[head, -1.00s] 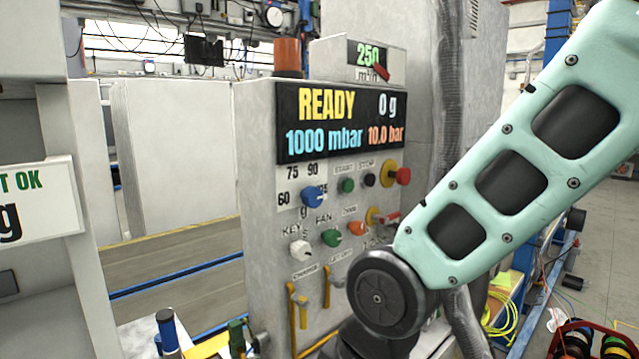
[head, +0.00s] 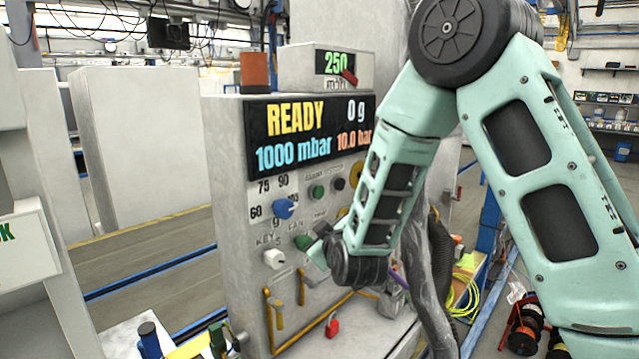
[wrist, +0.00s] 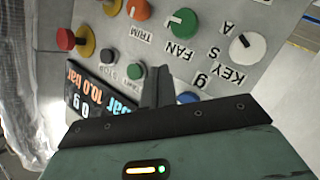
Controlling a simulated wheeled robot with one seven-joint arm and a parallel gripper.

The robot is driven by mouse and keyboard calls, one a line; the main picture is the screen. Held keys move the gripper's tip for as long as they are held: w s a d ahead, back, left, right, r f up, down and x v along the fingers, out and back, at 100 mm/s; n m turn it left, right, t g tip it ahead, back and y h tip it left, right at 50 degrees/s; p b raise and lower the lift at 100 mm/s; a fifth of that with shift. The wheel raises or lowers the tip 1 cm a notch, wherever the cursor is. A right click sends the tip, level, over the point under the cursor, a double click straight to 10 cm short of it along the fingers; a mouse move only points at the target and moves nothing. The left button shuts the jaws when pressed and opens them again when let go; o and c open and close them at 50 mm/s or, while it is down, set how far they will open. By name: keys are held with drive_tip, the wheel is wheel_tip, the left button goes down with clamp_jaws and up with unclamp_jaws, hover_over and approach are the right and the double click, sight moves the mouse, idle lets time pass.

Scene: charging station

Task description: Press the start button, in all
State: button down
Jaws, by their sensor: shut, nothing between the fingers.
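The start button, green and round with a START label, is on the upper knob row of the grey control panel (head: 222,165) in the head view (head: 317,192). It also shows in the wrist view (wrist: 136,71), left of my gripper's fingertips. My gripper (wrist: 157,72) is shut and empty, with its dark fingers pointing at the panel close to the start button. I cannot tell whether they touch it. The black stop button (head: 339,184) sits just right of the start button, and in the wrist view it is further left (wrist: 108,56). The display (head: 310,132) reads READY.
A blue dial (head: 284,208), white key knob (head: 274,259) and green fan knob (wrist: 183,22) surround the area. A red emergency button (wrist: 65,38) is at the wrist view's left. Yellow handles (head: 268,310) and a grey hose (head: 436,300) stand nearby.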

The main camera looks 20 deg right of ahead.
drive_tip(key=d+r+t+h+p, duration=0.1)
drive_tip(key=d+r+h, duration=0.3)
drive_tip(key=d, duration=0.5)
drive_tip(key=shift+w+d+r+t+h+p, duration=0.15)
drive_tip(key=shift+w+t+h+p, duration=0.25)
drive_tip(key=shift+t+h, duration=0.2)
drive_tip(key=p, duration=0.1)
approach(323, 191)
drive_tip(key=w+d, duration=0.3)
drive_tip(key=d, duration=0.1)
drive_tip(key=shift+w+a+r, duration=0.2)
drive_tip(key=shift+w+a, duration=0.1)
drive_tip(key=shift+w, duration=0.3)
drive_tip(key=shift+w, duration=0.15)
idle(0.7)
drive_tip(key=shift+w+a+b, duration=0.15)
drive_tip(key=shift+w+b, duration=0.1)
drive_tip(key=shift+b, duration=0.05)
drive_tip(key=shift+w+a, duration=0.2)
drive_tip(key=shift+w, duration=0.25)
idle(0.7)
drive_tip(key=shift+s, duration=0.15)
drive_tip(key=shift+s+d+b, duration=0.35)
drive_tip(key=shift+s, duration=0.35)
